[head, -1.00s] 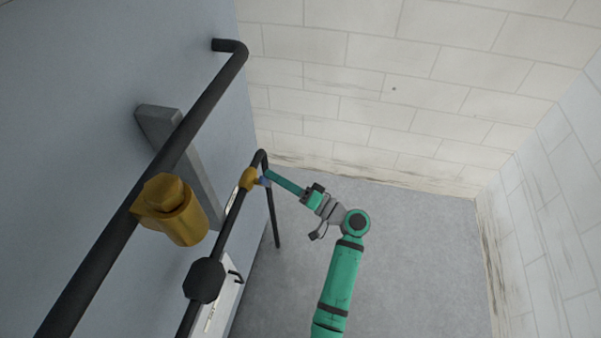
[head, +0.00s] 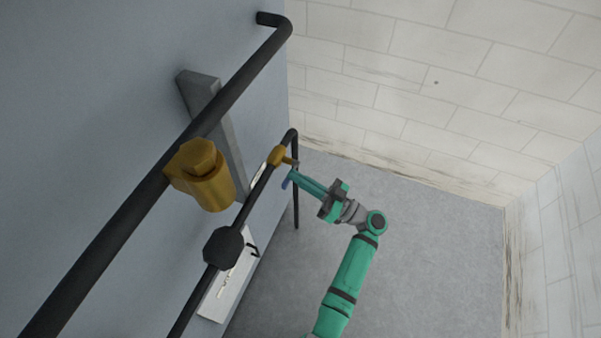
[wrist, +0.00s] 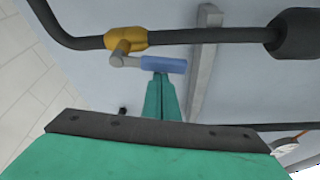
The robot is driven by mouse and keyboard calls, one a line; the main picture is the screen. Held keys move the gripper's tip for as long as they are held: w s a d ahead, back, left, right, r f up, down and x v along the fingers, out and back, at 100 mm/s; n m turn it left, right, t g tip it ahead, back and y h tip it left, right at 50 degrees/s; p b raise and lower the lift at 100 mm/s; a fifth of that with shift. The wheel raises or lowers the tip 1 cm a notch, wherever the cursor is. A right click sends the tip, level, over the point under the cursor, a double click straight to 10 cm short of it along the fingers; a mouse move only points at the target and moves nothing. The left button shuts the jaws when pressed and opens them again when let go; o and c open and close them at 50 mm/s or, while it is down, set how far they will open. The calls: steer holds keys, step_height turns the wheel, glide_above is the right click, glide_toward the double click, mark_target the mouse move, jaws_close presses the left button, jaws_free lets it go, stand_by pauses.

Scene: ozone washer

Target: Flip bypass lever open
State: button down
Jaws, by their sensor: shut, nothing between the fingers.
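The bypass lever has a blue handle (wrist: 163,64) on a short grey stem. The stem stands off a brass valve body (wrist: 126,40) on a black pipe. In the wrist view the handle lies roughly parallel to the pipe. In the head view the valve body (head: 277,156) is left of my gripper (head: 291,174), and the blue handle (head: 286,184) shows just below the fingertips. My gripper (wrist: 160,76) is shut and empty. Its tips are at the handle's near side, very close; I cannot tell whether they touch.
The black pipe (head: 257,192) runs along a grey-blue wall and carries a black octagonal fitting (head: 223,248). A higher pipe (head: 110,236) holds a large brass fitting (head: 203,177). A grey bracket (head: 226,130) is behind. Floor (head: 420,260) to the right is clear.

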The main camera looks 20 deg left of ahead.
steer(key=shift+s+f, duration=0.2)
steer(key=shift+f, duration=0.35)
steer(key=shift+s+f, duration=0.1)
steer(key=shift+f, duration=0.2)
steer(key=shift+r, duration=0.1)
step_height(320, 180, up, 4)
steer(key=v, duration=1)
steer(key=shift+w+r, duration=0.25)
steer(key=shift+w, duration=0.25)
